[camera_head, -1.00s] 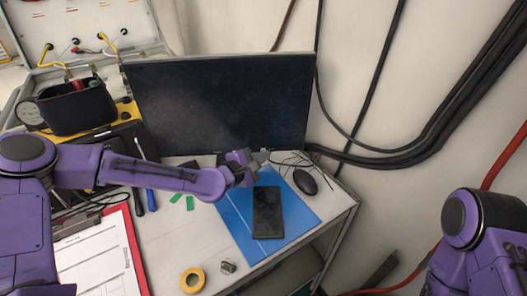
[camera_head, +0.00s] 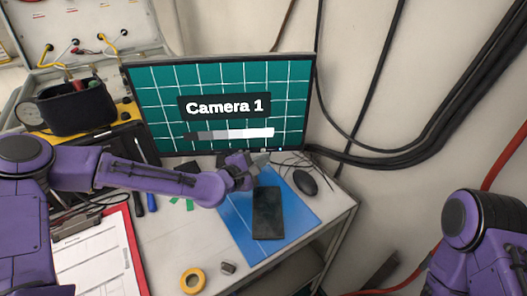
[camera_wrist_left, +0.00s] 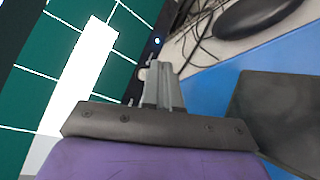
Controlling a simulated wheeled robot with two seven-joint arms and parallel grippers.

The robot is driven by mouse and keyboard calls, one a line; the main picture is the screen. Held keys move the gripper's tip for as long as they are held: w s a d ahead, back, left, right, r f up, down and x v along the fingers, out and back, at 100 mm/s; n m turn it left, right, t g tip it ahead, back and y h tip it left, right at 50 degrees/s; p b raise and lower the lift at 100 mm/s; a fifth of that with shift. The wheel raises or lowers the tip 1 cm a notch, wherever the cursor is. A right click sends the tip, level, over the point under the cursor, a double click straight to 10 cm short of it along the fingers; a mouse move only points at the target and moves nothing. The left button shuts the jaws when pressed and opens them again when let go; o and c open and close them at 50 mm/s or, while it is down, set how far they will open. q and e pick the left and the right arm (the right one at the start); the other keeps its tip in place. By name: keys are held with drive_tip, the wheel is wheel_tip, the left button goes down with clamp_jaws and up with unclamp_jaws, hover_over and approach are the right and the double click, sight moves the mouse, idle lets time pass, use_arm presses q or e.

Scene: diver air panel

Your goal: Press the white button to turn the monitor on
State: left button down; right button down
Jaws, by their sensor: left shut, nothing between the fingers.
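The monitor (camera_head: 220,85) stands at the back of the table and is lit, with a teal grid, the words "Camera 1" and a grey scale bar. Its lit screen also fills the left of the left wrist view (camera_wrist_left: 60,70). My left gripper (camera_head: 262,158) is shut and empty at the lower right edge of the monitor. In the left wrist view its fingertips (camera_wrist_left: 158,72) are at the bezel, beside a small pale button (camera_wrist_left: 142,74). A small blue-white light (camera_wrist_left: 157,41) shows on the bezel near it. I cannot tell if the fingertips touch the button.
A black mouse (camera_head: 305,181) and thin cables lie right of the gripper. A dark phone-like slab (camera_head: 268,213) lies on a blue folder (camera_head: 240,222). A yellow tape roll (camera_head: 193,281) and a red clipboard (camera_head: 137,262) are nearer. My right arm is at the right edge.

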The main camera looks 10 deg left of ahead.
use_arm(q)
drive_tip(key=shift+s+d, duration=0.25)
drive_tip(key=shift+s, duration=0.55)
drive_tip(key=shift+s+d, duration=0.3)
drive_tip(key=shift+s, duration=0.5)
drive_tip(key=shift+s+d, duration=0.25)
drive_tip(key=shift+s, duration=0.55)
